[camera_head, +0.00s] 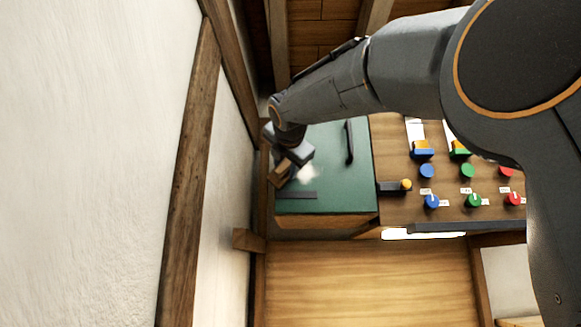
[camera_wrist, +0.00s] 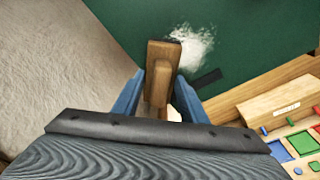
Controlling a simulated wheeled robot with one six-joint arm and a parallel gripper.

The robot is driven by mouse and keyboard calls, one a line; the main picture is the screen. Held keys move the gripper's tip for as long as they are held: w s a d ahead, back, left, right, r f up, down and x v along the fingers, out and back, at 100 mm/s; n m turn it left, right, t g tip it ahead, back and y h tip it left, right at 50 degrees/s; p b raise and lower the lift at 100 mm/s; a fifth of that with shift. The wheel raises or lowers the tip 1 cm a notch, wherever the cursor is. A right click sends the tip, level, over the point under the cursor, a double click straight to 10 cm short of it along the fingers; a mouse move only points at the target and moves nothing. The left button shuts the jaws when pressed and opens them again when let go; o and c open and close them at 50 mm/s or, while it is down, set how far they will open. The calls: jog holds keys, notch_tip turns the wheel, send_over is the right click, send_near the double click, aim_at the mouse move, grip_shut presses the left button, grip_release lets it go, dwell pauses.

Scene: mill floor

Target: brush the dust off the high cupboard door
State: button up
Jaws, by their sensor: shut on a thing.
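The green cupboard door (camera_head: 333,185) hangs high at the left of the wooden panel, with a dark upright handle (camera_head: 349,142) near its right side. A patch of white dust (camera_head: 307,174) lies on its lower left part and shows larger in the wrist view (camera_wrist: 192,47). My gripper (camera_head: 287,166) is shut on a wooden brush (camera_wrist: 162,60). In the wrist view the brush is between the blue fingers and its far end is just left of the dust, partly overlapping its edge. Whether the bristles touch the door cannot be told.
A white wall (camera_head: 215,190) with dark timber stands close left of my gripper. Right of the door is a wooden panel (camera_head: 393,160) with blue, green and red knobs and a yellow-tipped lever (camera_head: 405,185). A dark strip (camera_head: 296,195) is on the door below the dust.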

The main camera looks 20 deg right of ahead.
jog(key=shift+r+p, duration=0.85)
jog(key=shift+p, duration=0.2)
jog(key=s+d, duration=0.1)
jog(key=d, duration=0.2)
jog(key=s+d, duration=0.1)
jog(key=d, duration=0.3)
jog(key=s+d, duration=0.1)
jog(key=d, duration=0.2)
jog(key=shift+s+d+f, duration=0.1)
jog(key=shift+s+d, duration=0.05)
jog(key=shift+s, duration=0.1)
jog(key=shift+a+f+b+v, duration=0.1)
jog(key=shift+a+b+v, duration=0.1)
jog(key=shift+v, duration=0.75)
jog(key=shift+a+f+b+v, duration=0.1)
jog(key=shift+b+v, duration=0.15)
jog(key=shift+v, duration=0.7)
jog(key=shift+a+f+b+v, duration=0.1)
jog(key=shift+b+v, duration=0.1)
jog(key=shift+v, duration=0.8)
jog(key=v, duration=0.2)
jog(key=shift+s+a+f+b, duration=0.15)
jog(key=shift+s+a+b, duration=0.1)
jog(key=shift+s+b, duration=0.15)
